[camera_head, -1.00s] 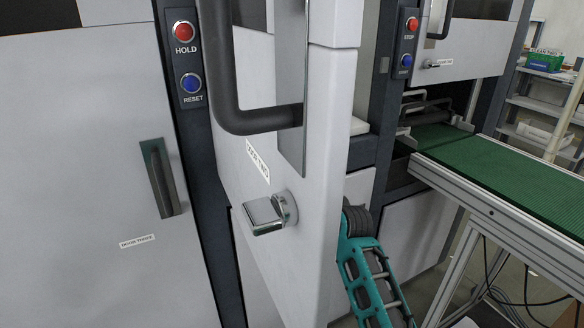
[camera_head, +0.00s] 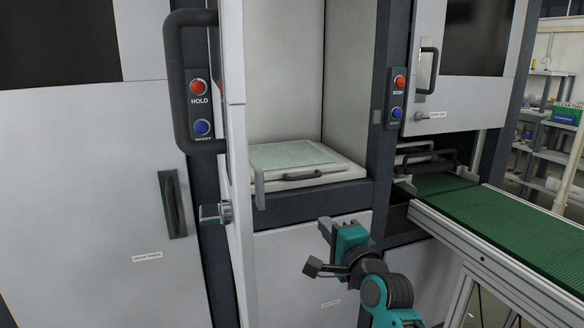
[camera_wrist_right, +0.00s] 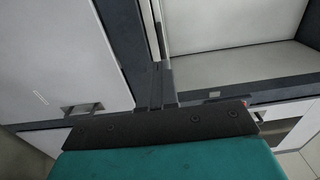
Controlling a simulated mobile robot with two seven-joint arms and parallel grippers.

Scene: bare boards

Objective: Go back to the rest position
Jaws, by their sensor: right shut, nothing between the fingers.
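My right gripper (camera_head: 325,230) is in front of the lower front of the open machine, to the right of the open door's edge. It touches nothing that I can see. Its dark fingers also show in the right wrist view (camera_wrist_right: 157,88), close together with nothing between them. My teal and black right arm comes up from the lower right in the head view. My left gripper is not in view.
The open machine door (camera_head: 237,180) stands nearly edge-on, with a dark handle (camera_head: 178,80) and a metal latch (camera_head: 214,212). Behind it is a chamber with a tray (camera_head: 290,155). A green conveyor (camera_head: 500,225) runs along the right. Floor shows at lower right.

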